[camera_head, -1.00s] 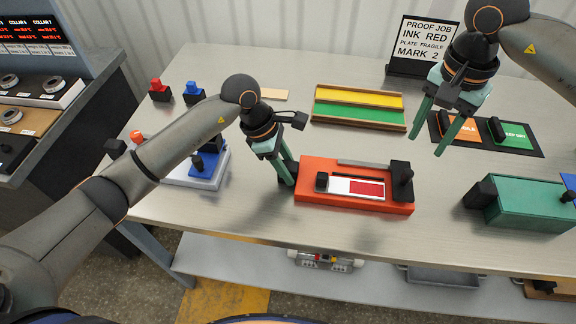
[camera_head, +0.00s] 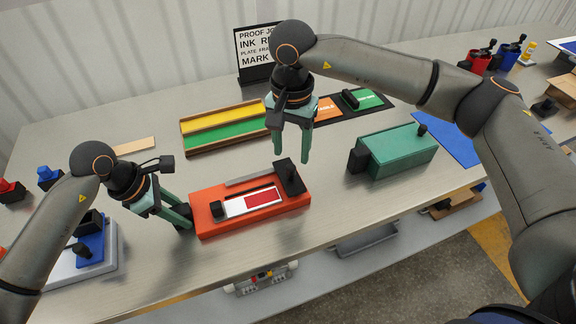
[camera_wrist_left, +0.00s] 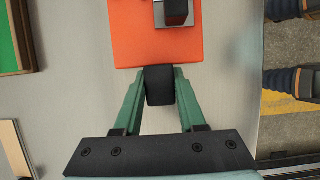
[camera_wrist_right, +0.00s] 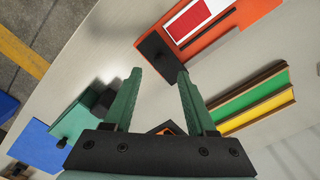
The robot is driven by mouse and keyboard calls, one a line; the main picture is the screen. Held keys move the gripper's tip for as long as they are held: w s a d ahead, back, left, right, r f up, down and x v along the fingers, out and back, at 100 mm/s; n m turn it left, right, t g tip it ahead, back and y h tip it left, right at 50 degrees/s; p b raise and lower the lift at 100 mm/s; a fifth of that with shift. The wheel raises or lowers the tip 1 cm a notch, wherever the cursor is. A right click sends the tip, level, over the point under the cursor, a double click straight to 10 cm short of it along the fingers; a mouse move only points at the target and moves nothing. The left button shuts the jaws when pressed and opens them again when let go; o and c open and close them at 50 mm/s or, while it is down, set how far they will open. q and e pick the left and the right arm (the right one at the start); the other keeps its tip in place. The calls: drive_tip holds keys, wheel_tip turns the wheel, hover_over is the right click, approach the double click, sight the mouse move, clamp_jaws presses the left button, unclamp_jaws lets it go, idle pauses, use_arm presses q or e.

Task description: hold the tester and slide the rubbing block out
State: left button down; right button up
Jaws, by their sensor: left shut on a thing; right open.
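The orange-red tester (camera_head: 210,198) lies on the metal table, with a red and white strip (camera_head: 255,202) on top. I cannot tell for sure which is the rubbing block. My left gripper (camera_head: 184,215) is shut on the black tab at the tester's left end; the tab (camera_wrist_left: 159,86) shows between the fingers in the left wrist view. My right gripper (camera_head: 292,158) is open and empty, above and behind the tall block, which also shows in the right wrist view (camera_wrist_right: 156,50).
A green box (camera_head: 402,150) with a black end stands right of the tester. A wooden tray (camera_head: 186,140) with yellow and green strips lies behind. A black mat with orange and green pads (camera_head: 365,100) lies behind right. A blue and white device (camera_head: 92,245) stands at left.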

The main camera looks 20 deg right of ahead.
sight(291, 167)
wheel_tip(291, 167, down, 6)
drive_tip(key=shift+c, duration=0.4)
clamp_jaws()
idle(0.3)
idle(0.9)
